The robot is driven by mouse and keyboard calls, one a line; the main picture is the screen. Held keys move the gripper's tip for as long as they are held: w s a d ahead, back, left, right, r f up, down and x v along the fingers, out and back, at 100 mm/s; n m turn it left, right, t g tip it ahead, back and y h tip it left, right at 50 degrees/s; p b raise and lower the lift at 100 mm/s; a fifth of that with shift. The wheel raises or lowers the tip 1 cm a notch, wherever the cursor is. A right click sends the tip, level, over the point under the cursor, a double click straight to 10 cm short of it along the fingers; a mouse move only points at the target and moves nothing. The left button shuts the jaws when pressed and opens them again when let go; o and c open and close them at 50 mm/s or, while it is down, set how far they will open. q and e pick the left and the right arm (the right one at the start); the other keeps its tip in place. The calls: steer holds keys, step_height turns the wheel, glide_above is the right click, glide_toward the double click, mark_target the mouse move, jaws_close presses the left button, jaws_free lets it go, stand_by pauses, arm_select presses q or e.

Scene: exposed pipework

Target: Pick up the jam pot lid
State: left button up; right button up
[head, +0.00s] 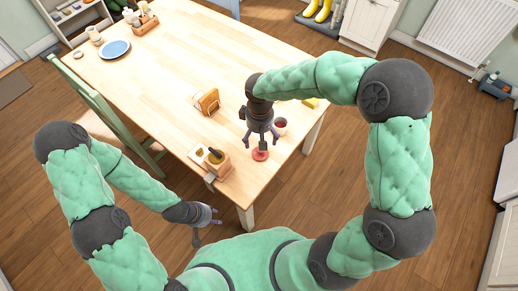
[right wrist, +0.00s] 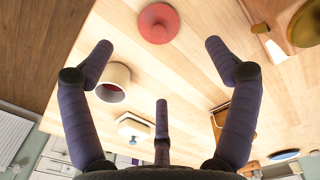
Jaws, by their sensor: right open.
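The red jam pot lid (head: 260,155) lies flat on the table near its front corner. In the right wrist view the round lid (right wrist: 158,23) shows at the top, with a small knob, beyond the fingertips. The pale jam pot (head: 281,126) stands uncovered with dark red inside; it also shows in the right wrist view (right wrist: 113,82), near the left-hand finger. My right gripper (head: 262,140) points down just above and behind the lid, open and empty, apart from it. My left gripper (head: 208,225) hangs off the table's front edge, fingers apart and empty.
The wooden table (head: 180,75) has clear room behind. A wooden box (head: 217,164) with a dark-topped jar stands left of the lid, a wooden holder (head: 207,101) behind it. A green chair (head: 110,115) is at left.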

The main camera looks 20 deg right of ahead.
step_height(320, 180, down, 5)
steer(key=shift+r+b, duration=0.15)
steer(key=shift+b, duration=0.55)
steer(key=shift+d+f+b, duration=0.1)
steer(key=shift+f+b, duration=1.2)
steer(key=shift+f, duration=1.3)
steer(key=c, duration=1.3)
